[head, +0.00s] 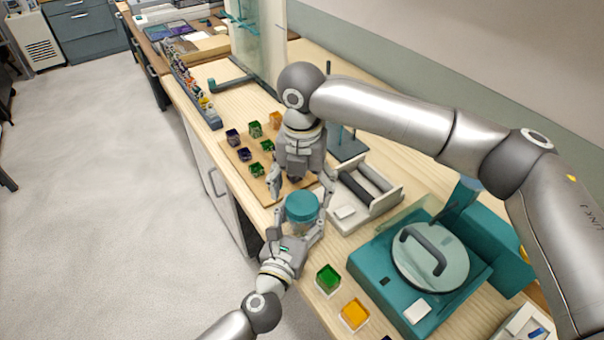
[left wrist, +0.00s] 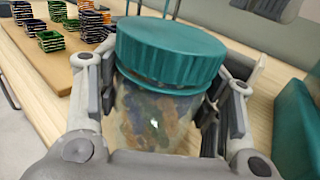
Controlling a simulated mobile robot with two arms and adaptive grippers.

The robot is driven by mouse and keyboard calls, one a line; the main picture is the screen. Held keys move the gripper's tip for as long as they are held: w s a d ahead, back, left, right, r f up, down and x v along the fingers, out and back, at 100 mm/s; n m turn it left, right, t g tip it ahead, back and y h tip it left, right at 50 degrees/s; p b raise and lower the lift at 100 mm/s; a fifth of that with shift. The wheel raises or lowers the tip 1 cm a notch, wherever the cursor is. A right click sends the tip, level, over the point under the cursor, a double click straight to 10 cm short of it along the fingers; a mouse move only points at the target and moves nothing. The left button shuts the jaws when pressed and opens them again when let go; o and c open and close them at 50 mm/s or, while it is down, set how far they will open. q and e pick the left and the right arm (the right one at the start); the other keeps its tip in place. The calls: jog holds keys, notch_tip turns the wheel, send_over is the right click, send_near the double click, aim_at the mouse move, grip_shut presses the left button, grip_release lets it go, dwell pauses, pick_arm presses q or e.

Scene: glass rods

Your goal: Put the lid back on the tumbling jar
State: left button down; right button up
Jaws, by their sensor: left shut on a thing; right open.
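The tumbling jar (left wrist: 155,115) is clear, with mottled dark and tan contents. It also shows in the head view (head: 300,228). The teal ribbed lid (head: 302,206) sits over the jar's mouth; it fills the top of the left wrist view (left wrist: 172,50). I cannot tell whether it is screwed down. My left gripper (head: 296,234) is shut around the jar's sides, near the bench's front edge. My right gripper (head: 301,192) is open, pointing down just behind the lid, its fingers apart; I cannot tell whether they touch it.
A wooden board (head: 236,148) with several small coloured trays lies behind the grippers. A white tray with a dark roller (head: 385,208) and a teal machine with a round handled cover (head: 435,262) stand to the right. Green (head: 328,279) and yellow (head: 354,314) trays lie in front.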

aim_at(302, 202)
jog(key=shift+f, duration=1.55)
jog(key=c, duration=1)
jog(key=m, duration=0.4)
jog(key=shift+c, duration=0.2)
jog(key=m, duration=0.5)
jog(key=shift+m, duration=0.3)
jog(key=m, duration=0.5)
jog(key=shift+f, duration=0.1)
jog(key=m, duration=0.3)
jog(key=shift+m, duration=0.4)
jog(key=m, duration=0.9)
